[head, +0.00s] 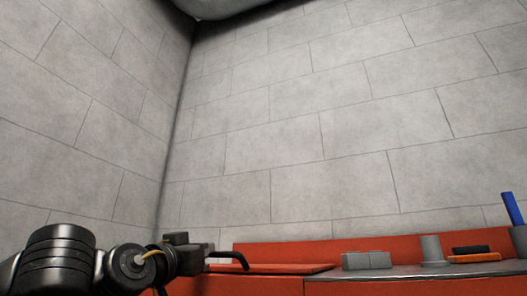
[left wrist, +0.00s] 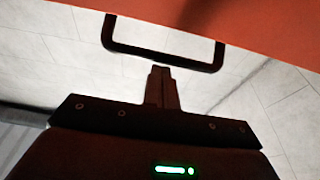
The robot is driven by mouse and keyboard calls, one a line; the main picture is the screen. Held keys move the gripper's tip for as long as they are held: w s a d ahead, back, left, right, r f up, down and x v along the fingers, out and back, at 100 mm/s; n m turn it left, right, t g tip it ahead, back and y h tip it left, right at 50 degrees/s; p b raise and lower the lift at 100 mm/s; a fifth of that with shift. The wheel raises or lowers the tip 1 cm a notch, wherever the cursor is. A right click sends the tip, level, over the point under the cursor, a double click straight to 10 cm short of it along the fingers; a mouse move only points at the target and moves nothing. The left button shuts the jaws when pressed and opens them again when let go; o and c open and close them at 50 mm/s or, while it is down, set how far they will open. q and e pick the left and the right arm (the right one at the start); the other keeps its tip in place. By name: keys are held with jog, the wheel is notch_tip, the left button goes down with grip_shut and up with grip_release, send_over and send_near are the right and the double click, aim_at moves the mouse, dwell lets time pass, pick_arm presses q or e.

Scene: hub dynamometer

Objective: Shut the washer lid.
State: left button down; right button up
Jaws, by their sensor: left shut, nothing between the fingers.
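The washer lid (head: 285,268) is a red panel lying nearly flat at the left end of the red unit in the head view. I cannot tell whether it is fully down. Its black bar handle (head: 232,256) sticks out at its left side. In the left wrist view the red lid (left wrist: 255,22) fills the top, with the U-shaped handle (left wrist: 165,54) below its edge. My left gripper (head: 205,250) is shut and empty beside the handle. In the left wrist view its fingertips (left wrist: 161,70) point at the handle's bar, very near it; contact is unclear. My right gripper is out of view.
To the right is a grey worktop (head: 415,272) with grey blocks (head: 367,260), a grey cylinder (head: 431,250), an orange and black item (head: 474,256) and a blue-handled item (head: 513,208). A red back panel (head: 380,250) stands behind. Tiled walls enclose the corner.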

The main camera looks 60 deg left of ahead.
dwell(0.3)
pick_arm(q)
jog(key=s+d+r+p, duration=0.4)
jog(key=s+d, duration=0.1)
jog(key=s, duration=0.4)
jog(key=shift+d+r, duration=0.2)
jog(key=shift+d, duration=0.2)
